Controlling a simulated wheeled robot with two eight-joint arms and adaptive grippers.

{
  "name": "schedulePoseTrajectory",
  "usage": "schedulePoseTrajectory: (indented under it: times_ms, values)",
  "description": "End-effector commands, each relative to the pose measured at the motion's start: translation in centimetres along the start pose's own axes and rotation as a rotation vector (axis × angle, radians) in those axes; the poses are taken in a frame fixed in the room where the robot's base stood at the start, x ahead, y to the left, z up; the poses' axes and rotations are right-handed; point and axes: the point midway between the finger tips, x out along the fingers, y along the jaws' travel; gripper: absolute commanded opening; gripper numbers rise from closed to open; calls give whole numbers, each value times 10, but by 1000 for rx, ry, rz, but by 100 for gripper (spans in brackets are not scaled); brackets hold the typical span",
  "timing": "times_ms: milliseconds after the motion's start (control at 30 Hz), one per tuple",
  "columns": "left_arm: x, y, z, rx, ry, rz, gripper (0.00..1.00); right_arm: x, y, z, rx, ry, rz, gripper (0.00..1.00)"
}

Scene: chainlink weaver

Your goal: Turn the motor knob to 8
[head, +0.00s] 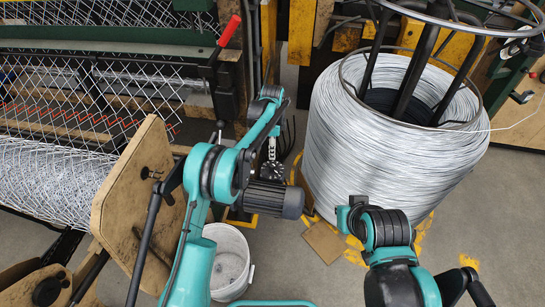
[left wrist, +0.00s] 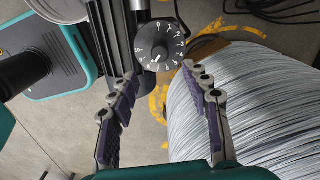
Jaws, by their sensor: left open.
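The motor knob (left wrist: 152,44) is a dark round knob on a dial with white numbers. In the left wrist view it sits at the upper middle, beyond my open left gripper (left wrist: 158,74). The fingers are spread on either side below it, and nothing is between them. A small pale mark shows on the lower part of the knob, but the exact reading is too small to tell. In the head view the dial (head: 272,170) shows small beside the dark ribbed motor (head: 270,198), with my left wrist just above it.
A large coil of wire (head: 385,150) stands to the right of the motor. A white bucket (head: 230,258) is on the floor below the motor. A wooden panel (head: 130,190) and woven chainlink (head: 50,185) are at the left. A red-handled lever (head: 228,30) rises behind.

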Motion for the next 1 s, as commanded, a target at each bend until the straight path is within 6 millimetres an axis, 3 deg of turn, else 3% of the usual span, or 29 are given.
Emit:
schedulePoseTrajectory:
  times_ms: [200, 767, 867, 1000]
  values:
    - [-23, 0, 0, 0, 0, 0, 48, 0, 0, 0, 0, 0, 0, 0]
    - [-27, 0, 0, -2, 0, -1, 48, 0, 0, 0, 0, 0, 0, 0]
    - [-37, 3, 5, -28, 2, -10, 48, 0, 0, 0, 0, 0, 0, 0]
    - [-71, 15, 20, -134, 13, -49, 48, 0, 0, 0, 0, 0, 0, 0]
